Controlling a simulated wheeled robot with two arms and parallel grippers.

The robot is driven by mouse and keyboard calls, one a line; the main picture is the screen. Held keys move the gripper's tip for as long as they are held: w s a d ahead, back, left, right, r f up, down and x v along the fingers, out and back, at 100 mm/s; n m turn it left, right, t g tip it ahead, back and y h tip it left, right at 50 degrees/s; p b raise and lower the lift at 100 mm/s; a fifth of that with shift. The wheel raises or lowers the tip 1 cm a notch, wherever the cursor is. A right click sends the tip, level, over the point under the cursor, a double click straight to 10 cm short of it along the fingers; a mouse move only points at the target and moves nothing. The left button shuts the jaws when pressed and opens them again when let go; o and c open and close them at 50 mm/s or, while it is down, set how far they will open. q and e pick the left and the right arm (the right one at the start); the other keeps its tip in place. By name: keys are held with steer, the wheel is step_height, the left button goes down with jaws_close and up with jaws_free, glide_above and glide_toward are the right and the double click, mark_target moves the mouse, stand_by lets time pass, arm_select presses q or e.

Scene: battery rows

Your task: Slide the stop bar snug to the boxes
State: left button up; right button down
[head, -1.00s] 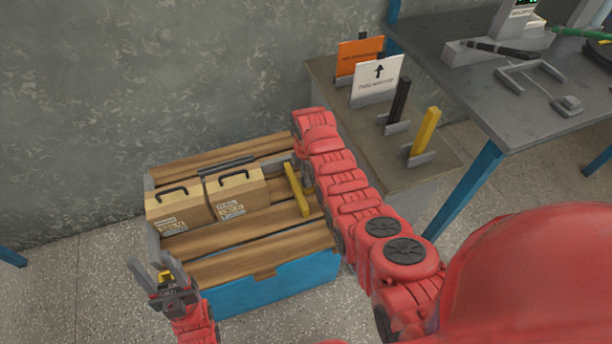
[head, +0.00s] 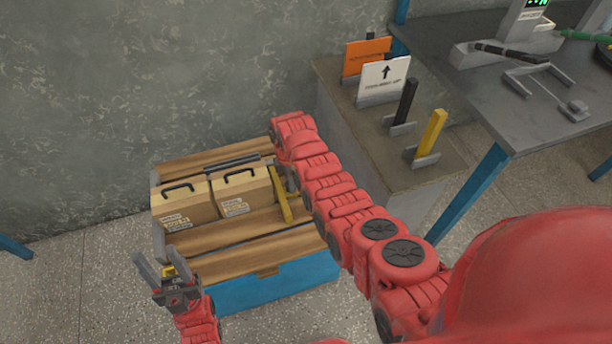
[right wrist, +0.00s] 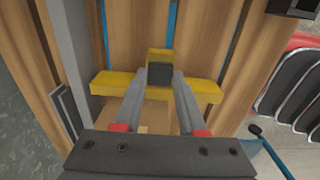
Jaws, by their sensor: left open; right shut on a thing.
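The yellow stop bar (head: 283,203) lies across the wooden slats, just right of the two tan boxes. It also shows in the right wrist view (right wrist: 206,89). The right box (head: 245,192) stands beside the left box (head: 186,204); both have dark handles. The bar is very close to the right box; I cannot tell whether they touch. My right gripper (right wrist: 160,78) is shut on the bar's upright yellow post with a dark square top. In the head view, my right arm partly covers that grip. My left gripper (head: 160,262) is open and empty at the rack's front left.
The slatted rack (head: 235,250) has a blue front panel (head: 280,284) and a dark rail (head: 232,163) behind the boxes. A grey cabinet (head: 345,115) at the right holds signs and black and yellow posts. A workbench (head: 560,125) stands beyond. Slats in front of the boxes are bare.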

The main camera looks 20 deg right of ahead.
steer(key=shift+s+a, duration=0.1)
steer(key=shift+a, duration=0.95)
steer(key=shift+c, duration=2.4)
jaws_free()
steer(key=shift+r, duration=0.5)
step_height(320, 180, up, 12)
steer(key=f+p, duration=0.1)
step_height(320, 180, up, 5)
steer(key=p, duration=0.5)
glide_above(284, 192)
steer(key=shift+r, duration=0.2)
steer(key=shift+f, duration=0.1)
